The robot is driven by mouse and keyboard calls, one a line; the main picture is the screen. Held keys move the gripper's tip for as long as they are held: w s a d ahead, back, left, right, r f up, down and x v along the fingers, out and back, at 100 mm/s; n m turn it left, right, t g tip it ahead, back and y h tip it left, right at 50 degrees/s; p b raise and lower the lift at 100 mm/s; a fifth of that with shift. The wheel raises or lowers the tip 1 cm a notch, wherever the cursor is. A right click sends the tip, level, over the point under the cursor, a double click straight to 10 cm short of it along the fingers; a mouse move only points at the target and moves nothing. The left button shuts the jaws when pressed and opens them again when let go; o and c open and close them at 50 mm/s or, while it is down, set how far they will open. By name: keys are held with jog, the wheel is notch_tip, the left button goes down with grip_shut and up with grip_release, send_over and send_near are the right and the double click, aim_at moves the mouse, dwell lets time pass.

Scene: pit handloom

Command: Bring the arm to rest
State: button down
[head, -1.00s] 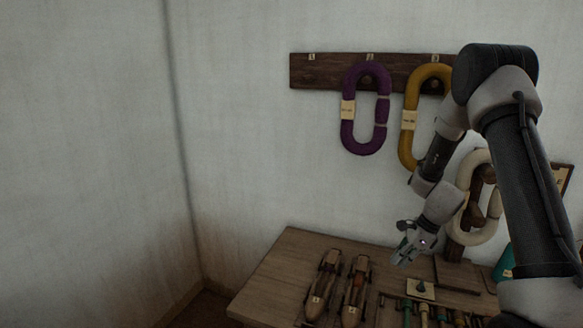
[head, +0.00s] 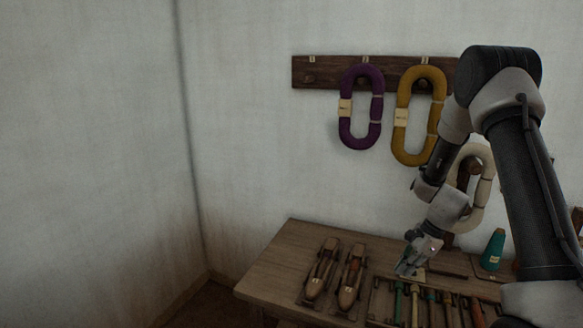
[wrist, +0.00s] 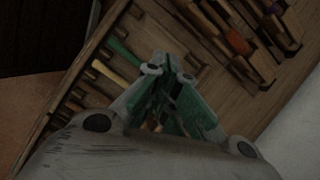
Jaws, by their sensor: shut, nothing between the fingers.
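My gripper (head: 404,268) hangs low over the wooden table (head: 273,262) in the head view, with its fingers pointing down. It is shut and empty. In the wrist view my gripper (wrist: 170,62) shows its green-padded fingers together above the table. The fingertips appear above the tabletop near the tool rack; whether they touch anything cannot be told. My arm is bent, reaching down from the right side of the head view.
Two wooden shuttles (head: 321,272) lie left of my gripper. Several bobbins (head: 398,300) lie in a rack below it. A teal cone (head: 493,250) stands at right. Purple (head: 346,128) and yellow (head: 402,135) hanks hang on a peg board (head: 318,72); a white hank (head: 486,195) is partly hidden.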

jog(key=s+d+r+n+t+h, duration=0.1)
jog(key=s+r+n+t+h, duration=0.1)
jog(key=s+r+n, duration=0.7)
jog(key=s+d+r+n+t+h, duration=0.1)
jog(key=s+r+n, duration=0.7)
jog(key=s+r, duration=1)
notch_tip(320, 180, up, 6)
jog(key=shift+s+f+n+t+h, duration=0.25)
jog(key=shift+n+t+h, duration=0.2)
jog(key=shift+h, duration=0.25)
jog(key=shift+d, duration=0.1)
